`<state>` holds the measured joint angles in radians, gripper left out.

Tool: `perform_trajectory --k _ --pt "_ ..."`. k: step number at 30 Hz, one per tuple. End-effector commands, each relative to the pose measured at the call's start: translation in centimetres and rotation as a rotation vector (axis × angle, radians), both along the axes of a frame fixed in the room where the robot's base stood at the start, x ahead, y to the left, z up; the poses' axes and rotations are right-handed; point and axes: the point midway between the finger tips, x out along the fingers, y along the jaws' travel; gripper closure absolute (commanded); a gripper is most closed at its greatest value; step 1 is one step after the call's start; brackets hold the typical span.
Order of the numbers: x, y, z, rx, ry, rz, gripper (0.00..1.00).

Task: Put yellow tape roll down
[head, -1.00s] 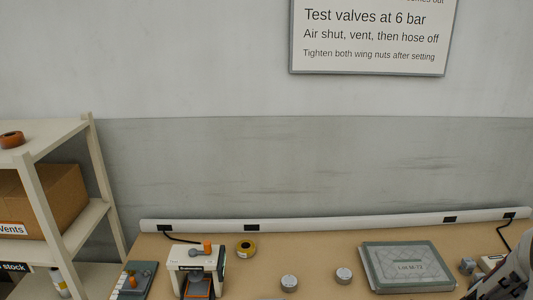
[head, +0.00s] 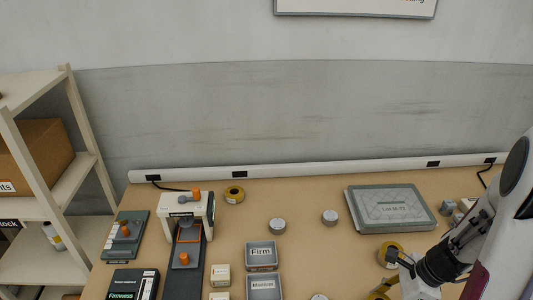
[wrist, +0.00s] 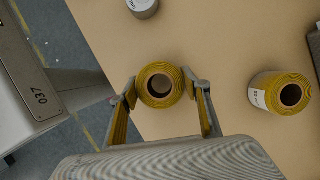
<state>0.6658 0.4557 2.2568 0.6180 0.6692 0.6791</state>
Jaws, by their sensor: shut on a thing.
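My gripper (wrist: 160,90) is shut on a yellow tape roll (wrist: 160,72), with one finger at each side of it. The roll's round end and hollow core face the wrist camera. In the head view my gripper (head: 385,288) is at the lower right, and the held roll (head: 378,295) shows partly at the bottom edge. I cannot tell whether the roll touches the table. A second yellow roll (head: 389,252) stands just behind it, and shows with a white label at the right of the wrist view (wrist: 271,104).
The table (head: 320,250) has clear room left of my gripper. Grey discs (head: 330,216), a grey case (head: 390,210), open trays (head: 262,266) and a white device with orange parts (head: 170,225) stand around. Another yellow roll (head: 234,203) lies at the back. Floor shows beyond the table edge.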

Motion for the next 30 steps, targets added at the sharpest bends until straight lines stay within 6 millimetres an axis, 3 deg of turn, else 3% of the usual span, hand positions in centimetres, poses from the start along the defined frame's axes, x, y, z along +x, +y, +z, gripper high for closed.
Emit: perform_trajectory --k 19,30 --pt "0.0 0.0 5.1 -0.001 -0.001 0.001 0.77" --pt "-0.1 0.0 2.2 0.002 0.003 0.000 0.77"
